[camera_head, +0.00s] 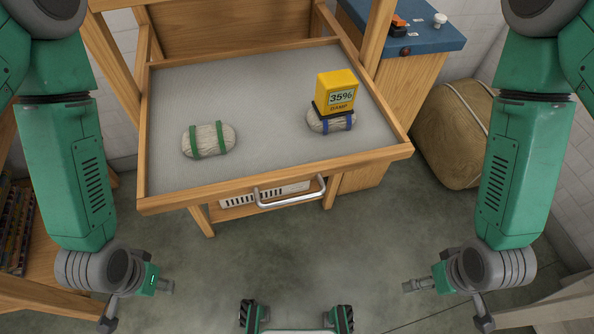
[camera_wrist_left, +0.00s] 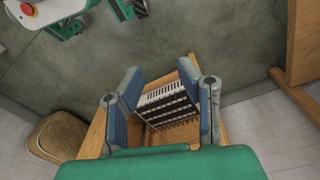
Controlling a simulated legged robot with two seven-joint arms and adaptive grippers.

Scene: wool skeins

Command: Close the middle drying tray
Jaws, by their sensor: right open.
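A wooden drying tray (camera_head: 270,80) with a grey mesh bed is pulled out toward me from a wooden rack. A curved metal handle (camera_head: 290,195) is on its front edge. A pale skein with green bands (camera_head: 209,140) lies on the left of the tray. A pale skein with blue bands (camera_head: 330,124) lies on the right, with a yellow meter (camera_head: 337,91) reading 35% on it. My left gripper (camera_head: 165,287) is low and left of the handle, apart from it; in the left wrist view its fingers (camera_wrist_left: 170,78) are spread and empty. My right gripper (camera_head: 412,286) is open, low and right of the handle.
A white slatted panel (camera_head: 250,198) shows below the tray and in the left wrist view (camera_wrist_left: 168,100). A blue-topped cabinet (camera_head: 425,40) and a tan pouf (camera_head: 456,130) stand at the right. A wooden shelf (camera_head: 45,265) is at the left. Floor before the tray is clear.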

